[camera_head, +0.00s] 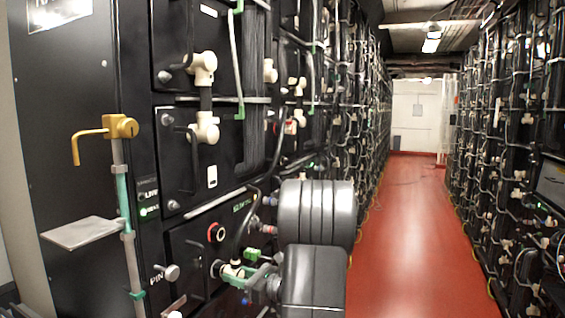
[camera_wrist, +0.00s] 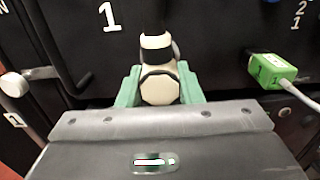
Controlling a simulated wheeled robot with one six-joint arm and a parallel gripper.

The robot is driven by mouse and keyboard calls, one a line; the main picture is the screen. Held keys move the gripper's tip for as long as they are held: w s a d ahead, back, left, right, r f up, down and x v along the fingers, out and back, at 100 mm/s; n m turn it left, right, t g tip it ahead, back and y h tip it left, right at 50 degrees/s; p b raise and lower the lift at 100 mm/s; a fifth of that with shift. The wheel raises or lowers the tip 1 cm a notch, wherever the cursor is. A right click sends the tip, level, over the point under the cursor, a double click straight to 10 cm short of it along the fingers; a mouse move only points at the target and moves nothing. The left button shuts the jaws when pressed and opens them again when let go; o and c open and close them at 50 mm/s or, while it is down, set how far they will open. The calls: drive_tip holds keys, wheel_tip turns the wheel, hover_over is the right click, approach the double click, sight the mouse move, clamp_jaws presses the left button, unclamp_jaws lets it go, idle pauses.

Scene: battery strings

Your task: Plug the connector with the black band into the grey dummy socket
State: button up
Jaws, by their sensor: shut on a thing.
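A cream connector (camera_wrist: 160,88) with a black band is between the green fingers of my gripper (camera_wrist: 161,90) in the wrist view. My gripper is shut on it. In the head view the same cream connector (camera_head: 233,270) is close against the black panel, with my gripper (camera_head: 240,274) around it. A grey round fitting (camera_head: 216,268) shows at the connector's panel side; it may be the grey dummy socket. A grey edge (camera_wrist: 177,49) also shows behind the connector in the wrist view. Whether the connector is seated in it is hidden.
A green plug (camera_wrist: 272,70) with a pale cable is right of my gripper. A red-ringed socket (camera_head: 216,232) is above, and a pale knob (camera_head: 165,273) is to the left. A yellow-handled stand (camera_head: 122,127) with a grey shelf (camera_head: 80,233) is farther left. The red aisle floor (camera_head: 420,240) is clear.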

drive_tip(key=shift+v, duration=1.5)
drive_tip(key=shift+p+v, duration=0.35)
drive_tip(key=shift+v, duration=2.05)
drive_tip(key=shift+r, duration=0.1)
